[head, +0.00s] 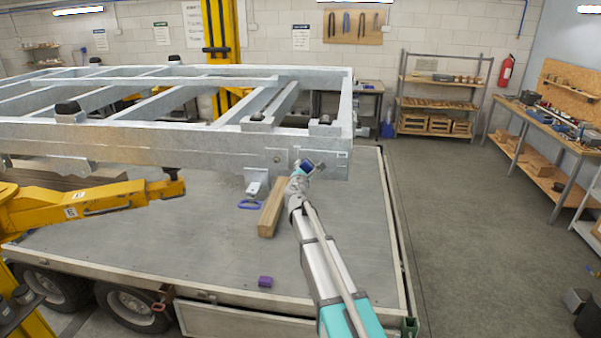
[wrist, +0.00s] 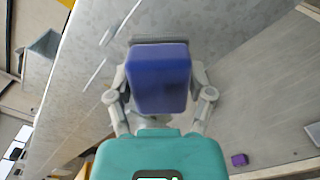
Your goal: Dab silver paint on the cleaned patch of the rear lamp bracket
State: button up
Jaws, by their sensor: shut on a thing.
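My gripper (head: 303,172) is shut on a blue block-like tool (wrist: 160,78) with a dark grey edge at its far side. In the head view the tool (head: 308,166) is close to the end of the galvanised trailer frame (head: 190,148), by a plate (head: 336,157) that may be the rear lamp bracket. I cannot tell whether it touches. In the wrist view the frame's grey face (wrist: 95,45) lies behind the tool, with bright streaks. No cleaned patch can be made out for certain. No silver paint pot is clearly visible.
A wooden beam (head: 271,210) and a blue-handled thing (head: 250,204) lie on the flat deck (head: 150,240) below the frame. A small purple block (head: 265,281) sits near the deck's front edge. A yellow lift arm (head: 85,203) reaches in at left. Open floor (head: 450,220) lies right.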

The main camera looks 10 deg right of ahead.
aim_at(325, 162)
jog(key=shift+x, duration=1.05)
jog(key=shift+x, duration=0.85)
dwell(0.4)
jog(key=shift+s+d, duration=0.1)
jog(key=d, duration=0.1)
jog(key=s+d, duration=0.1)
jog(key=d, duration=0.1)
dwell(0.5)
jog(key=shift+s+d, duration=0.1)
jog(key=shift+s+d, duration=0.2)
jog(key=shift+d, duration=0.65)
jog(key=shift+s+d, duration=0.2)
jog(key=shift+d, duration=0.6)
jog(key=shift+w+a, duration=0.1)
